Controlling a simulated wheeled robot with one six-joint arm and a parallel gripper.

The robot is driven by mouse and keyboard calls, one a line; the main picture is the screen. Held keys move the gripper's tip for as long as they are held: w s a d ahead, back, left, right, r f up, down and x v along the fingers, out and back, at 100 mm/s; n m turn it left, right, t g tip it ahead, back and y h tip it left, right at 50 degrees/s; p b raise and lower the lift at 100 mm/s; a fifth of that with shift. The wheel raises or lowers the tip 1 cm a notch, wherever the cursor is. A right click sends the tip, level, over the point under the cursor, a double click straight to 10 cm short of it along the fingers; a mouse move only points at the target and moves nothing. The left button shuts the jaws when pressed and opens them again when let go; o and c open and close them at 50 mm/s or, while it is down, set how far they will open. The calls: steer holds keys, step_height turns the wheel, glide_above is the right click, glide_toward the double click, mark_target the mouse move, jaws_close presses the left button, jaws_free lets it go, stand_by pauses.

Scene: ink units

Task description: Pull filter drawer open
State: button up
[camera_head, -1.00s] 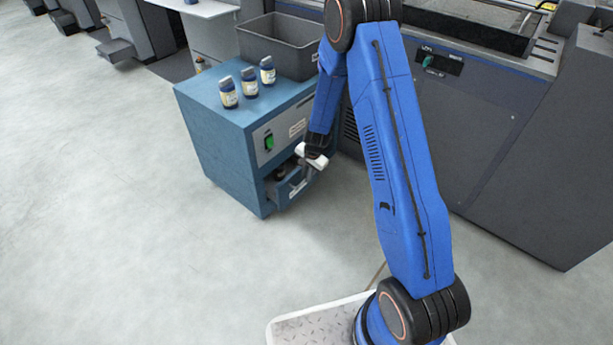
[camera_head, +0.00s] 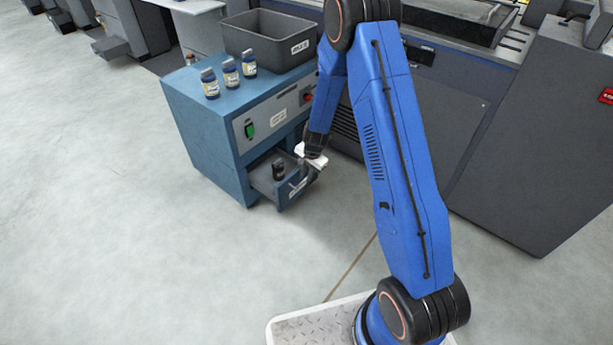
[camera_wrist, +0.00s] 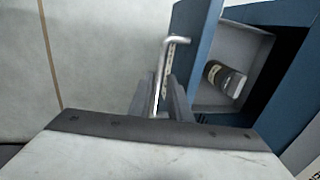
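The filter drawer (camera_head: 263,181) sits low in the front of the blue cabinet (camera_head: 203,127) and is partly open. A metal bar handle (camera_wrist: 172,42) is on the drawer's front. My gripper (camera_wrist: 162,97) has its two fingers on either side of the handle, closed around it. In the head view my gripper (camera_head: 299,181) is at the drawer front and partly hides the handle.
Three labelled bottles (camera_head: 230,74) and a grey bin (camera_head: 262,38) stand on the cabinet top. A green switch (camera_head: 249,130) is above the drawer. A large dark machine (camera_head: 530,140) stands to the right. The floor (camera_head: 150,270) in front is clear.

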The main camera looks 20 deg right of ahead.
steer(key=shift+o, duration=0.7)
steer(key=shift+r, duration=0.2)
step_height(320, 180, up, 17)
steer(key=s+d, duration=0.2)
steer(key=shift+s+f, duration=0.15)
steer(key=shift+s, duration=0.1)
steer(key=s+d+r+n+t, duration=0.1)
steer(key=s+r+n, duration=0.2)
steer(key=s+r, duration=0.6)
steer(key=s+d+r+n, duration=0.1)
steer(key=s+r+n, duration=0.1)
steer(key=s+r, duration=0.7)
steer(key=s+d+r+n+t, duration=0.1)
steer(key=s+r+n, duration=0.2)
steer(key=s, duration=0.8)
steer(key=s+d+r+n+t+h, duration=0.1)
steer(key=s+d+r+n, duration=0.1)
steer(key=s+r, duration=0.4)
steer(key=s, duration=0.5)
steer(key=shift+s+r+n, duration=0.15)
steer(key=shift+r+n, duration=0.2)
steer(key=shift+n, duration=0.05)
